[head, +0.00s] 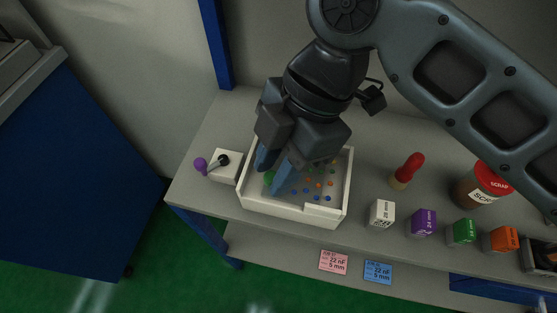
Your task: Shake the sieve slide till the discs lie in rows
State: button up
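A white open box (295,213) stands on the grey bench, with small orange and blue discs (318,184) on its floor. The discs show on the right side of the box, spaced apart in what looks like loose rows. The arm hides the left and back of the floor, so I cannot tell how all of them lie. A green piece (269,178) shows between the fingertips. I cannot tell whether they press on it or whether it belongs to the slide.
To the right stand a red-topped tool (408,170), a scrap jar (479,190) and white, purple, green and orange labelled blocks (422,223). Pink and blue cards (334,262) lie on the lower shelf.

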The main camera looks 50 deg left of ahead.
jog(key=shift+r, duration=0.1)
jog(key=v, duration=0.5)
jog(key=shift+w+r, duration=0.1)
jog(key=shift+w, duration=0.05)
jog(key=w+d, duration=0.3)
jog(key=w, duration=0.8)
jog(key=shift+w+f+b, duration=0.2)
jog(key=shift+w+b, duration=0.05)
jog(key=shift+b, duration=0.2)
